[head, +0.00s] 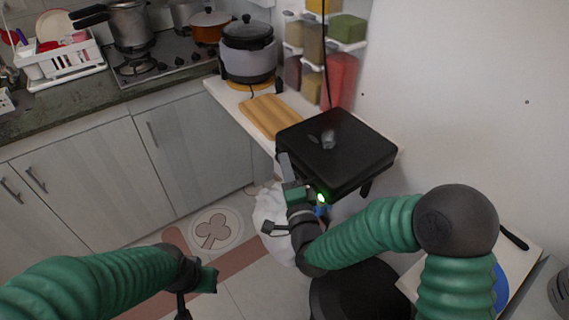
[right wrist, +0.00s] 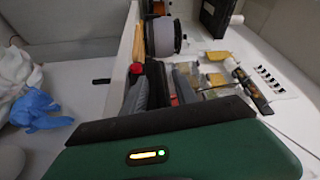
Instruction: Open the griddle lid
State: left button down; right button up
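The black griddle (head: 352,142) stands on the narrow white counter by the wall in the head view, with its flat lid down. A small grey, glossy piece lies on top of the lid. My right gripper (head: 285,162) is at the griddle's front left side, its tip close to the lid's edge; I cannot tell whether they touch. In the right wrist view dark grey finger parts (right wrist: 153,84) show beyond the green gripper body, and their opening is unclear. My left gripper (head: 196,288) is low over the floor, away from the griddle, its fingers partly hidden.
A wooden board (head: 270,116) and a rice cooker (head: 248,52) stand left of the griddle. Spice dispensers (head: 340,75) hang on the wall behind. A white bag (head: 270,208) lies below the counter. The floor in front of the cabinets is mostly clear.

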jog(key=shift+w+d, duration=0.1)
jog(key=shift+d, duration=0.2)
jog(key=c, duration=0.4)
jog(key=shift+f, duration=0.1)
grip_shut()
jog(key=shift+a, duration=0.1)
